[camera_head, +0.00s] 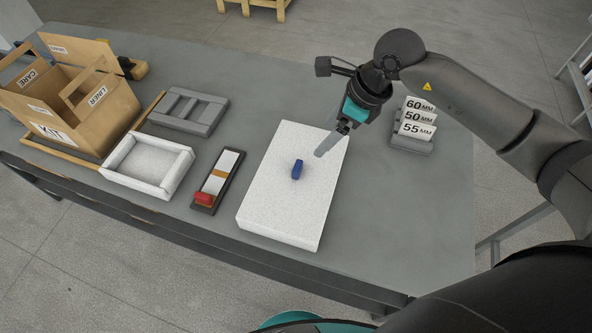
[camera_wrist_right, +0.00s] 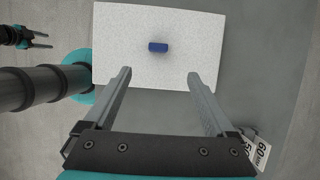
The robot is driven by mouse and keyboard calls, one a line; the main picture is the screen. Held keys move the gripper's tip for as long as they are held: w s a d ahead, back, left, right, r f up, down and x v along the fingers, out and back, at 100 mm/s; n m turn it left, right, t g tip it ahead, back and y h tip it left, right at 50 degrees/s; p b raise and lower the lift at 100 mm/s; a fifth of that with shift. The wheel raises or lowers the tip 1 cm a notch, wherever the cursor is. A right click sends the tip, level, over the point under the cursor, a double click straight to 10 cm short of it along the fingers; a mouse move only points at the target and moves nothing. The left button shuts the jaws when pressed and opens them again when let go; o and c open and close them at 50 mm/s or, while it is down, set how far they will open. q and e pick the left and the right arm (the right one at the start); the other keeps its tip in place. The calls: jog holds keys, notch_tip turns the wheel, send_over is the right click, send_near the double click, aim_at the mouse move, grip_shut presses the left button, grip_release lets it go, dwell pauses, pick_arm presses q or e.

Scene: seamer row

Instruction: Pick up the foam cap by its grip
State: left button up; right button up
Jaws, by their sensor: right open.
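The foam cap (camera_head: 280,200) is a thick white speckled slab lying flat on the grey table. Its blue grip (camera_head: 297,169) stands up near the middle of its top. My right gripper (camera_head: 325,147) is open and empty, over the right side of the slab in the head view. In the right wrist view the fingers (camera_wrist_right: 158,74) are wide apart, and the grip (camera_wrist_right: 158,47) lies beyond the tips, between their lines, untouched. My left gripper (camera_wrist_right: 41,40) shows small at the upper left of that view, its two fingers apart with nothing between them.
Left of the slab are a dark strip holder (camera_head: 208,205) with a red piece, a white foam tray (camera_head: 112,180), a grey slotted block (camera_head: 188,110) and a cardboard kit box (camera_head: 75,125). Number cards (camera_head: 415,130) stand to the right.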

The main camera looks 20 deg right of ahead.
aim_at(298, 166)
jog(key=b+x, duration=0.1)
jog(key=x, duration=1.3)
jog(key=shift+s+a+f, duration=0.1)
jog(key=shift+a+f, duration=0.15)
jog(key=shift+f, duration=0.1)
grip_shut()
jog(key=shift+r, duration=0.1)
